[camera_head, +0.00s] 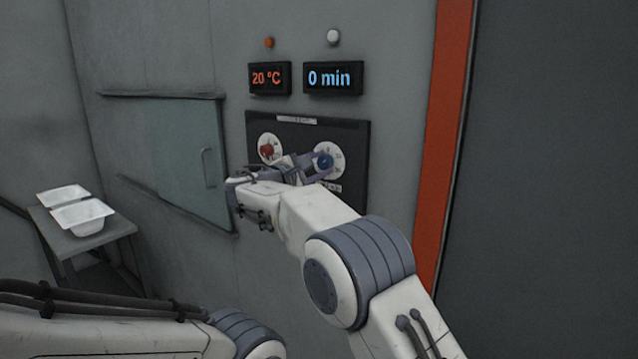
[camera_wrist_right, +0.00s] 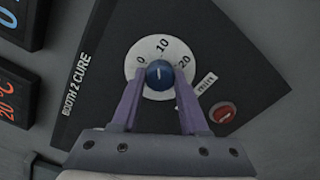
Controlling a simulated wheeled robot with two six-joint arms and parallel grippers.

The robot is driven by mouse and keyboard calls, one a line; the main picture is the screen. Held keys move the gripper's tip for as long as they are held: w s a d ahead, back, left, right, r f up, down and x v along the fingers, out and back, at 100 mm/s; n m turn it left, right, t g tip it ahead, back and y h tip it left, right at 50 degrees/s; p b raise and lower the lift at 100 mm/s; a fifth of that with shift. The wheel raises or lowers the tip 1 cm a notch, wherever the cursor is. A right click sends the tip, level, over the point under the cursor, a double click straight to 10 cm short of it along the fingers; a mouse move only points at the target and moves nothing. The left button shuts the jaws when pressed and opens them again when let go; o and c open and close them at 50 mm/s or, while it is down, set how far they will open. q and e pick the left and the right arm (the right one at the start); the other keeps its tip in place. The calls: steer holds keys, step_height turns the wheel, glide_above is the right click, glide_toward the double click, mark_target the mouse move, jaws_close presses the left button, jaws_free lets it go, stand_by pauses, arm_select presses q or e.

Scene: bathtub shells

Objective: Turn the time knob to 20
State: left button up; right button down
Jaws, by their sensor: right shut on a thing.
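The blue time knob (camera_head: 325,162) sits on a white dial on the black control panel (camera_head: 352,140). In the right wrist view the knob (camera_wrist_right: 160,74) is ringed by the marks 0, 10 and 20, with a small light line on its face. My right gripper (camera_wrist_right: 157,84) is shut on the knob, one purple finger on either side. The right gripper (camera_head: 314,165) also shows at the panel in the head view. The time display (camera_head: 333,78) reads 0 min. My left arm shows at the lower left; its gripper is out of view.
A red knob (camera_head: 266,151) is on the panel's left dial, close to my right gripper. The temperature display (camera_head: 270,78) reads 20 °C. A closed door with a handle (camera_head: 208,167) is left of the panel. White shells (camera_head: 83,216) lie on a side table (camera_head: 112,231).

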steer(key=m+b, duration=0.1)
steer(key=m, duration=0.1)
steer(key=m+b, duration=0.1)
steer(key=b, duration=0.1)
steer(key=shift+f+m, duration=0.3)
steer(key=shift+m, duration=0.1)
steer(key=m+b, duration=0.3)
steer(key=shift+m, duration=0.3)
steer(key=m+b, duration=0.1)
steer(key=m, duration=0.2)
steer(key=shift+r+m, duration=0.15)
steer(key=shift+m, duration=0.15)
steer(key=shift+m+b, duration=0.65)
steer(key=shift+m, duration=0.95)
steer(key=shift+c, duration=2.1)
jaws_free()
steer(key=shift+r, duration=0.1)
